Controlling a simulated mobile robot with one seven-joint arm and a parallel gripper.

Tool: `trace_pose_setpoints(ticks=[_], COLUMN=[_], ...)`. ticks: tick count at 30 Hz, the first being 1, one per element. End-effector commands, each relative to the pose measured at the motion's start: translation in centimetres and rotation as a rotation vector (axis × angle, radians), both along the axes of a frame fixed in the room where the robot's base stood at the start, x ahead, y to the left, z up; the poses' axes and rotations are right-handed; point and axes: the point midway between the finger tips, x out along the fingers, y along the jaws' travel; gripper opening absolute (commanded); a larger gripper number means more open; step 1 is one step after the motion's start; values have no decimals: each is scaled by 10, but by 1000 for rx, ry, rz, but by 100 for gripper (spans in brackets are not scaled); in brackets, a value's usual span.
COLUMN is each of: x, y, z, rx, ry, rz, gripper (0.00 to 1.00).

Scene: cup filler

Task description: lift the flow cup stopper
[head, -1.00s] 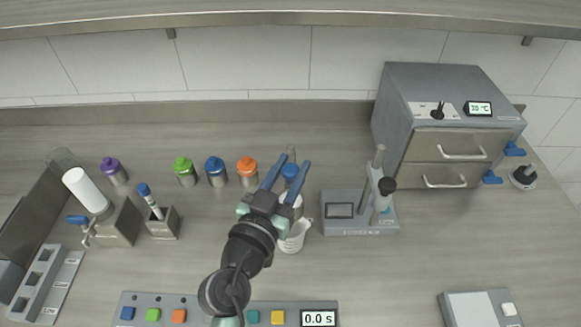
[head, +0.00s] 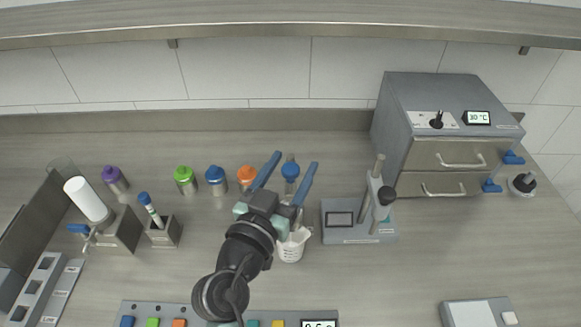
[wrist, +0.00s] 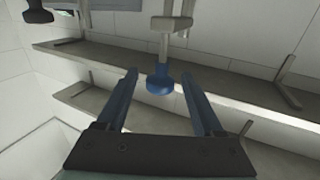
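A round blue knob (head: 290,170), which I take to be the stopper's handle, shows between my fingers in the head view. In the wrist view the knob (wrist: 160,82) sits on a pale stem beyond the fingertips, roughly centred in the gap. My gripper (head: 295,162) is open, one blue finger on each side of the knob, with clear space to both. In the wrist view my gripper (wrist: 160,82) also shows open and empty. The flow cup is mostly hidden behind my gripper. A white beaker (head: 291,248) stands below, partly covered.
A grey stand (head: 340,235) with a display and post is close on the right. Orange (head: 246,174), blue (head: 216,175) and green (head: 184,174) capped jars stand to the left. A grey drawer cabinet (head: 400,120) stands at back right. The front right bench is mostly clear.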

Motion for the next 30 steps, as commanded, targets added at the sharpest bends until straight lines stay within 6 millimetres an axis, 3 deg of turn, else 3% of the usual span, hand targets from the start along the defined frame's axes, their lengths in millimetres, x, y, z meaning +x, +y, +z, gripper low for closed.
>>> trace_pose_setpoints(ticks=[10,24,30], x=[-12,-100,-117], y=[5,41,49], z=[-3,-4,-1], rx=[-2,1,-1], ry=[1,2,0], rz=[2,3,1], gripper=[69,69,69])
